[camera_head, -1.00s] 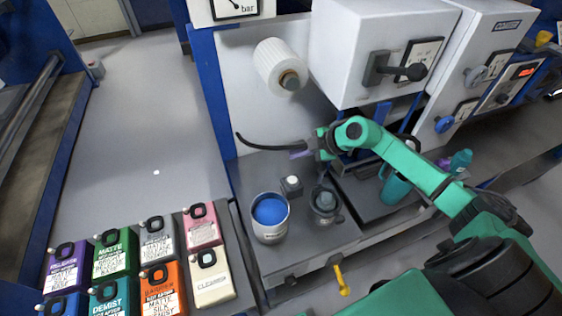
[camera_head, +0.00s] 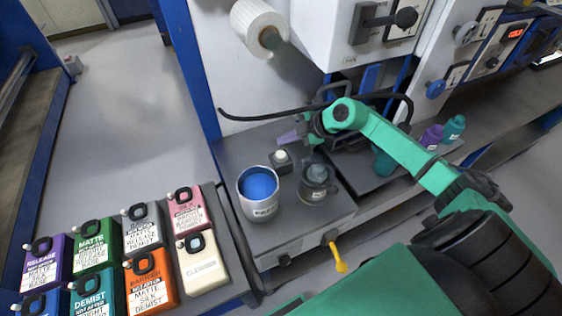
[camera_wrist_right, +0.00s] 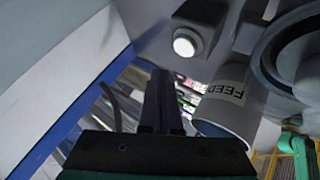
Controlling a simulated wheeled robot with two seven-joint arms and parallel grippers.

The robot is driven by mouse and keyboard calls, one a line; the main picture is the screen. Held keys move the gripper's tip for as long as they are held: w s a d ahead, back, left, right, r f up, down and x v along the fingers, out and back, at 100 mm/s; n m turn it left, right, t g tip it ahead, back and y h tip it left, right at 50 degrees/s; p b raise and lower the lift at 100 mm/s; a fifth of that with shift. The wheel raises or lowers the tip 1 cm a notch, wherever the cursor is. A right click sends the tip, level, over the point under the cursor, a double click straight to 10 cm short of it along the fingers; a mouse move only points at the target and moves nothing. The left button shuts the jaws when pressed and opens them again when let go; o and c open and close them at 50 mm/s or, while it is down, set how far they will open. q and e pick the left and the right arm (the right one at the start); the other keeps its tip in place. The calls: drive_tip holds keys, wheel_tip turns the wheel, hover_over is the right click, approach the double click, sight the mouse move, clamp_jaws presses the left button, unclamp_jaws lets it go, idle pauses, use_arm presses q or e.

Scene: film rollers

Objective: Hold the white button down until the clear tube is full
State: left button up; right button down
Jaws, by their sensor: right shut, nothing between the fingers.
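The white button (camera_head: 280,155) sits on top of a small dark box beside the blue-filled can. It also shows in the right wrist view (camera_wrist_right: 184,47). My right gripper (camera_head: 286,137) is shut and empty, its purple-grey fingertips just above and behind the button in the head view; I see no contact. In the wrist view the shut fingers (camera_wrist_right: 160,100) lie below the button, apart from it in the picture. I cannot make out the clear tube or its level for certain. My left gripper is not in view.
A can of blue liquid (camera_head: 246,207) and a dark grey pot (camera_head: 316,190) stand by the button box. A black hose (camera_head: 255,117) runs behind my gripper. A yellow handle (camera_head: 338,258) hangs at the front edge. Several coloured containers stand at lower left.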

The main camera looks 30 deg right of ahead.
sight(285, 155)
drive_tip(key=f, duration=0.3)
drive_tip(key=shift+w+b, duration=0.2)
drive_tip(key=shift+b, duration=0.1)
drive_tip(key=shift+r, duration=0.1)
drive_tip(key=shift+s, duration=0.1)
idle(1.5)
drive_tip(key=shift+f, duration=0.4)
drive_tip(key=shift+f, duration=0.2)
